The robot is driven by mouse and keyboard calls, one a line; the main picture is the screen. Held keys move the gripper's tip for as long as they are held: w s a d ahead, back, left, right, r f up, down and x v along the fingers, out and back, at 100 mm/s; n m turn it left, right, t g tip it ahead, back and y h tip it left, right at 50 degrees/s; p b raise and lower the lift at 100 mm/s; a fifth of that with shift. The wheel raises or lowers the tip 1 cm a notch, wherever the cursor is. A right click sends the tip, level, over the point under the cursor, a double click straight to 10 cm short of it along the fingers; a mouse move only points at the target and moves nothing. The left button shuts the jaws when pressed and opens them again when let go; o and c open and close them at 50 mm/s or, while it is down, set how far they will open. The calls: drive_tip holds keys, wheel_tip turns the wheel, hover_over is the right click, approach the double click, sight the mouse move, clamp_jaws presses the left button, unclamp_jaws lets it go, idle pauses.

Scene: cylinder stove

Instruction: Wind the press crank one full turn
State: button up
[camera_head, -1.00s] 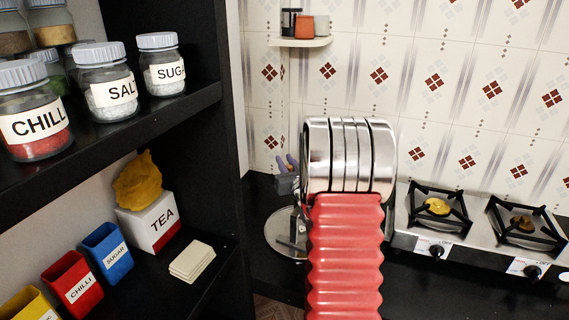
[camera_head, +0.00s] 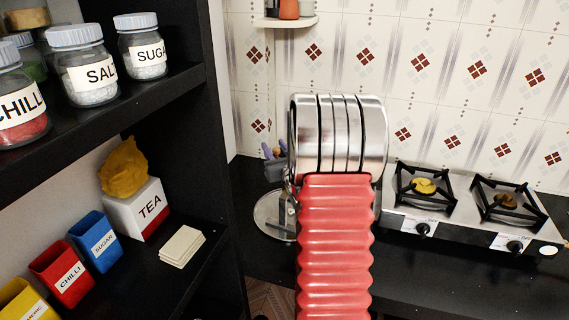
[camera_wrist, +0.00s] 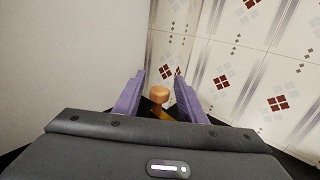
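My gripper (camera_wrist: 160,75) has two purple fingers standing apart in the wrist view. A round orange-brown knob (camera_wrist: 159,93) shows between them, with a gap visible on each side. Its stem and the yellowish part below are mostly hidden by my gripper's dark body. I cannot tell for sure that this knob is the crank's handle. In the head view my gripper (camera_head: 270,152) shows small, left of my own red and silver arm, above a round metallic disc (camera_head: 268,222) on the dark counter. My arm hides the disc's right side; no whole crank or press can be made out.
A black shelf (camera_head: 150,100) with labelled jars stands close on the left, with a tea box (camera_head: 150,203) and coloured tins below. A two-burner stove (camera_head: 405,220) is at right. A small wall shelf (camera_head: 285,21) hangs above. The tiled wall is behind.

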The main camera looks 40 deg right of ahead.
drive_tip(key=v, duration=1.1)
drive_tip(key=shift+s+a, duration=0.25)
drive_tip(key=shift+s, duration=0.05)
drive_tip(key=shift+s, duration=0.1)
